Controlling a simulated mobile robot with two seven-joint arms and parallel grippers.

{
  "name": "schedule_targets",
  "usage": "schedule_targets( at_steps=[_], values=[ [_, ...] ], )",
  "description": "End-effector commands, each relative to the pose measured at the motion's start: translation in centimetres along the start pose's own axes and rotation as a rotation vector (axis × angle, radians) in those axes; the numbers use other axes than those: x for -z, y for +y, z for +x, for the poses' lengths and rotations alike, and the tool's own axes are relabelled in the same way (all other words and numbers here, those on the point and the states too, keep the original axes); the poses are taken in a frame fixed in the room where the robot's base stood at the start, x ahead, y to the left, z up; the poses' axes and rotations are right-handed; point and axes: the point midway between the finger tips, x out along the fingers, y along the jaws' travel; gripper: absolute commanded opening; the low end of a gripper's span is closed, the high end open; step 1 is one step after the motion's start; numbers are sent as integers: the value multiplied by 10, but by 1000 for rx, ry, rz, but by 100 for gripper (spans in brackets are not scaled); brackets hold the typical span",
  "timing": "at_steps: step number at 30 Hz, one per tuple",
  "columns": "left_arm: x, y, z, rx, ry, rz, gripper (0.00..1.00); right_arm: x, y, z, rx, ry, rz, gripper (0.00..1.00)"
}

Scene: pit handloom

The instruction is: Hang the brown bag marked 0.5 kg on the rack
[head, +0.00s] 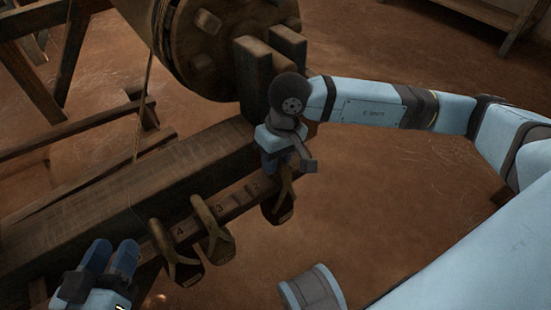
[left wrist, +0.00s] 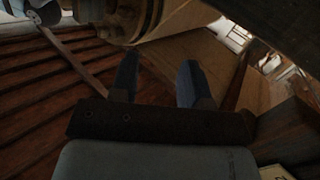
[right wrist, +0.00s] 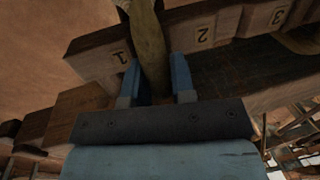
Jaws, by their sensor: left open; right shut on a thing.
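In the right wrist view the olive-brown strap (right wrist: 150,48) runs between the fingers (right wrist: 156,82), in front of the rack between the numbers 1 and 2. I cannot tell whether the strap is over a peg, and the weight mark is not readable. My left gripper (head: 110,258) is open and empty at the lower left; its fingers also show apart in the left wrist view (left wrist: 157,84).
Other brown bags hang along the bar, one near 3 (head: 219,246) and one near 4 (head: 186,271). A thick loom beam (head: 130,190) runs behind the bar. A large wooden roller (head: 205,45) and upright posts (head: 262,75) stand beyond. The floor to the right is open.

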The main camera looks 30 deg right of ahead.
Motion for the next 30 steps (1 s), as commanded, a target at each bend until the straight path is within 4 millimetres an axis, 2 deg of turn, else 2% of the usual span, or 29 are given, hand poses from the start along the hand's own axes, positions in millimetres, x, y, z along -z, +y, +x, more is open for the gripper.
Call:
schedule_targets(
  at_steps=[15,26,27,30],
  values=[
    [-14,-2,2,2,-7,-3,43,0,1,4,0,2,-1,0],
    [-13,-2,2,1,-3,-3,43,0,1,5,0,0,0,0],
    [-13,-2,2,1,-2,-3,43,0,1,5,0,0,0,26],
    [-12,-1,1,0,-1,-3,43,0,1,5,0,0,0,49]
  ],
)
